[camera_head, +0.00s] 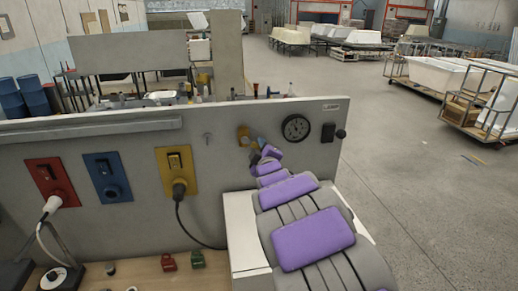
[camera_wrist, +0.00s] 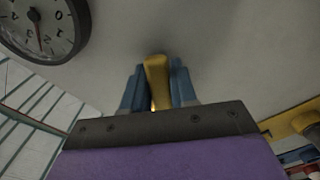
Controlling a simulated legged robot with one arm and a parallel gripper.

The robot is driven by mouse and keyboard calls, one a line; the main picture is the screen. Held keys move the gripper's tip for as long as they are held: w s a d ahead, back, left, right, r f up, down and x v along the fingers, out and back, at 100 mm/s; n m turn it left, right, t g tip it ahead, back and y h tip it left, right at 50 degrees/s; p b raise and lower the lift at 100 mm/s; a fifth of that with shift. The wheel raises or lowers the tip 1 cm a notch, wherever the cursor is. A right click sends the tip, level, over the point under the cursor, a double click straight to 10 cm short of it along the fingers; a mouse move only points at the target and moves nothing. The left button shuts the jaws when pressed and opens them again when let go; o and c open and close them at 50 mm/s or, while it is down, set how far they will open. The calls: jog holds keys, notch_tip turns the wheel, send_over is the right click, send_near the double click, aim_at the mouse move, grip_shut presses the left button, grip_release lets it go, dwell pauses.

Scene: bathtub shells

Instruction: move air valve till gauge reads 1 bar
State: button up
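The air valve is a yellow handle (camera_wrist: 157,80) on the grey panel, and in the head view its yellow part (camera_head: 243,135) shows left of the gauge. My gripper (camera_wrist: 158,88) has its two blue fingers on either side of the handle, apparently touching both sides. In the head view my gripper (camera_head: 257,143) is partly hidden by my purple-padded arm. The round black gauge (camera_head: 296,128) is right of the valve. In the wrist view the gauge (camera_wrist: 38,25) is cut off at the upper left; its needle points down in the picture, and I cannot read its value.
A black box (camera_head: 328,132) sits right of the gauge. Red (camera_head: 51,183), blue (camera_head: 108,179) and yellow (camera_head: 176,172) socket plates are on the panel at left, with plugged-in cables at the red and yellow ones. Open floor (camera_head: 420,190) lies to the right, with tubs on carts beyond.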

jog(key=shift+s+d, duration=0.1)
jog(key=shift+d, duration=0.2)
jog(key=shift+c, duration=1.4)
jog(key=shift+f, duration=0.1)
grip_shut()
jog(key=shift+a, duration=0.1)
